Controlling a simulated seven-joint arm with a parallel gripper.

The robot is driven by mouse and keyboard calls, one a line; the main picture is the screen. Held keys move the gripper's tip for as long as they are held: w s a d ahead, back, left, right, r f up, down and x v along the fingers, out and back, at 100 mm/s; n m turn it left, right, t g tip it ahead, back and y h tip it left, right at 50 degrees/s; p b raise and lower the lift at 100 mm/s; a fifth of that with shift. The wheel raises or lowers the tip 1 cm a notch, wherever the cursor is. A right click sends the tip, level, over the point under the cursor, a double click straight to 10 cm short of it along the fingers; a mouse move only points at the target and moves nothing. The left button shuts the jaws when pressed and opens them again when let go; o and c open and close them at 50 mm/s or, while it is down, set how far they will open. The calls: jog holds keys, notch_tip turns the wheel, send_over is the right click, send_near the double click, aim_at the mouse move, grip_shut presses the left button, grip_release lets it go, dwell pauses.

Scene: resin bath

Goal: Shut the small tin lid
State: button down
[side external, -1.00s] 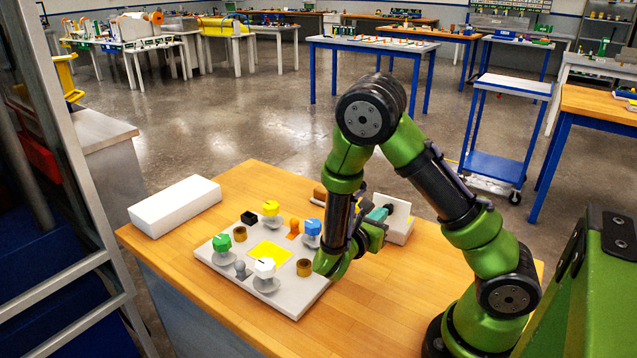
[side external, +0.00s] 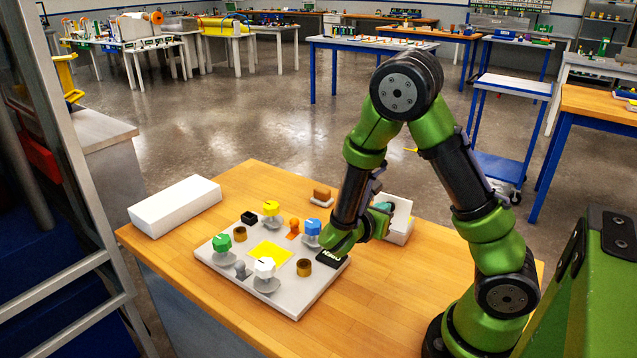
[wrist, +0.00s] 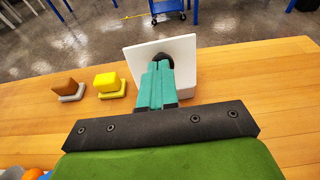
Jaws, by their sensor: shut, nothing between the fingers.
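A small white tin (side external: 401,234) stands on the wooden table behind my gripper in the side view. Its white lid (wrist: 187,48) stands raised, with a dark knob (wrist: 163,57) on its face, which also shows in the wrist view. My gripper (wrist: 156,66) has teal fingers closed together, with nothing between them. The fingertips are right in front of the knob and overlap it in the wrist view; I cannot tell whether they touch. In the side view my gripper (side external: 384,207) hides part of the tin and lid.
A grey panel (side external: 296,303) with coloured knobs and a yellow square lies left of my arm. A white box (side external: 175,205) is at the table's left edge. A brown block (wrist: 66,86) and a yellow block (wrist: 108,82) sit left of the tin. Table right of it is clear.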

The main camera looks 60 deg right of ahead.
aim_at(392, 200)
jog(key=d+y, duration=0.1)
jog(key=y, duration=0.1)
jog(key=d+r+y, duration=0.1)
jog(key=d+y, duration=0.1)
jog(key=shift+w+d+r+y, duration=0.1)
jog(key=shift+d+r+y, duration=0.05)
jog(key=shift+d+y, duration=0.15)
jog(key=d+y, duration=0.3)
jog(key=shift+w+y, duration=0.1)
jog(key=shift+y, duration=0.2)
jog(key=d+y, duration=0.1)
jog(key=d+f+y, duration=0.1)
jog(key=d+y, duration=0.1)
jog(key=y, duration=0.1)
jog(key=shift+w+f+g, duration=0.1)
jog(key=shift+f+g, duration=0.15)
jog(key=shift+g, duration=0.05)
jog(key=shift+d+f, duration=0.75)
jog(key=shift+f, duration=0.15)
jog(key=shift+d, duration=0.1)
